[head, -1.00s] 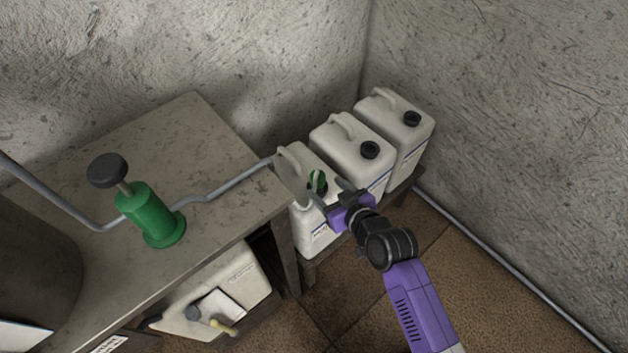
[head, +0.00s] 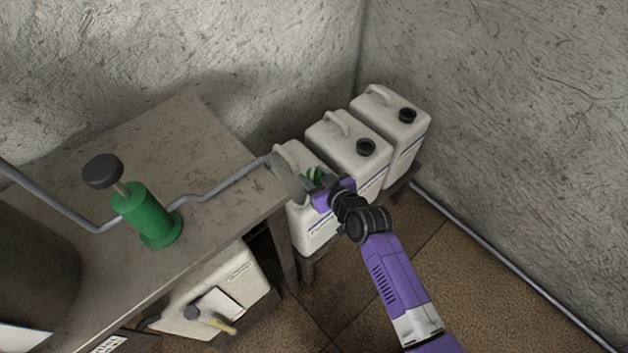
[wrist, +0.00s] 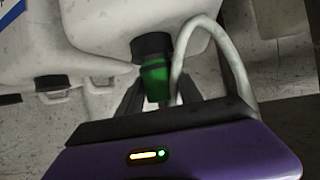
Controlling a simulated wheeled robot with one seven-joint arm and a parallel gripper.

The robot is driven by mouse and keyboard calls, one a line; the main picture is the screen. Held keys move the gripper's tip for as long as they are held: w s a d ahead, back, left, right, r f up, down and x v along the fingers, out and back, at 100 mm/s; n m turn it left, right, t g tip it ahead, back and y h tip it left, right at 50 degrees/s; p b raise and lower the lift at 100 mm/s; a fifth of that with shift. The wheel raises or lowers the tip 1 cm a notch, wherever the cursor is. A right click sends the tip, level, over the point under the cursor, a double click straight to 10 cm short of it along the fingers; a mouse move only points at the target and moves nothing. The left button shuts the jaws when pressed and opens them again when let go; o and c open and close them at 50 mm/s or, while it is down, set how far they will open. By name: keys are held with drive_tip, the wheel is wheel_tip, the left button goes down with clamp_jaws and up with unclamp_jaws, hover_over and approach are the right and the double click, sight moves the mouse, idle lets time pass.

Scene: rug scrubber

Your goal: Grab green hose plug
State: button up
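The green hose plug (wrist: 156,80) sits at the black cap ring of a white canister (head: 300,228). In the head view the plug (head: 316,173) is partly hidden by my gripper (head: 306,182). In the wrist view my gripper (wrist: 158,90) has one dark finger on each side of the plug, and the plug stands between them. A small gap shows beside the plug, so the fingers look open around it. A pale hose (wrist: 232,60) curves from beside the plug, close to the right finger.
Two more white canisters with black caps (head: 366,147) (head: 408,115) stand behind in a row. A table (head: 225,150) on the left carries a green pump (head: 148,215) and a grey pipe (head: 225,181). The floor (head: 460,270) at right is clear.

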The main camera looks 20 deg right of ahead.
clamp_jaws()
